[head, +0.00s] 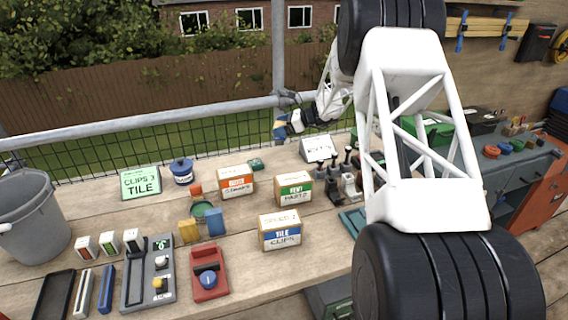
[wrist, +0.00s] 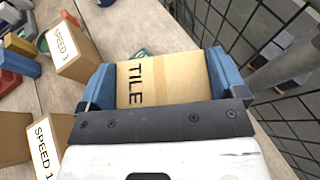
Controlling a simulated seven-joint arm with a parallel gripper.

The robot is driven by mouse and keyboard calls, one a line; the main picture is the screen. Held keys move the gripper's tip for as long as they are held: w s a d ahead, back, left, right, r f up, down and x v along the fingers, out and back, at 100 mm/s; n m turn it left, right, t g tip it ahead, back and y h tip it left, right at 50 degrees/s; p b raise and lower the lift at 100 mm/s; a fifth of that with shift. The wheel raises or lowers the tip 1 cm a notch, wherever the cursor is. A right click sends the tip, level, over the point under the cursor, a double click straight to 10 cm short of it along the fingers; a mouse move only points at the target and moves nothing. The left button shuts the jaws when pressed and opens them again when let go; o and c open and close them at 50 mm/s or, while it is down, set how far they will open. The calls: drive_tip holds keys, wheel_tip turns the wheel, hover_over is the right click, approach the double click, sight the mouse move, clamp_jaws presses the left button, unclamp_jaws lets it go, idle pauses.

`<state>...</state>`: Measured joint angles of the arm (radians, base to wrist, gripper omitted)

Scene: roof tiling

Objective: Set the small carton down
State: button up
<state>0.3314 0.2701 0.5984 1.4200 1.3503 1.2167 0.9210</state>
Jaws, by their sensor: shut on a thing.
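My gripper (wrist: 160,82) is shut on a small tan carton (wrist: 148,80), its blue fingers pressed against two opposite sides. The carton's upper face reads "TILE" in the wrist view. In the head view my gripper (head: 280,129) is at the far side of the bench, near the rail. The held carton is tiny and mostly covered there. The carton seems to be above the bench (head: 330,215), but the exact gap under it cannot be told.
Cartons stand on the bench: an orange-banded one (head: 235,180), a green-banded one (head: 294,189) and a blue-banded one (head: 280,231). A green sign (head: 140,183) and blue pot (head: 182,171) are left. A white sign (head: 318,148) stands nearby. Mesh (wrist: 285,50) borders the far edge.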

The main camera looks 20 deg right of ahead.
drive_tip(key=shift+s+d+f+n+g, duration=0.4)
drive_tip(key=shift+d+f+n+g, duration=0.1)
drive_tip(key=shift+d+f+g, duration=0.15)
drive_tip(key=shift+a, duration=0.1)
drive_tip(key=shift+f, duration=0.15)
hover_over(284, 162)
drive_tip(key=shift+f, duration=3)
drive_tip(key=shift+f+t, duration=0.25)
drive_tip(key=shift+f, duration=1.65)
drive_tip(key=shift+f, duration=0.65)
drive_tip(key=o, duration=0.6)
drive_tip(key=shift+f, duration=0.1)
drive_tip(key=shift+o, duration=0.2)
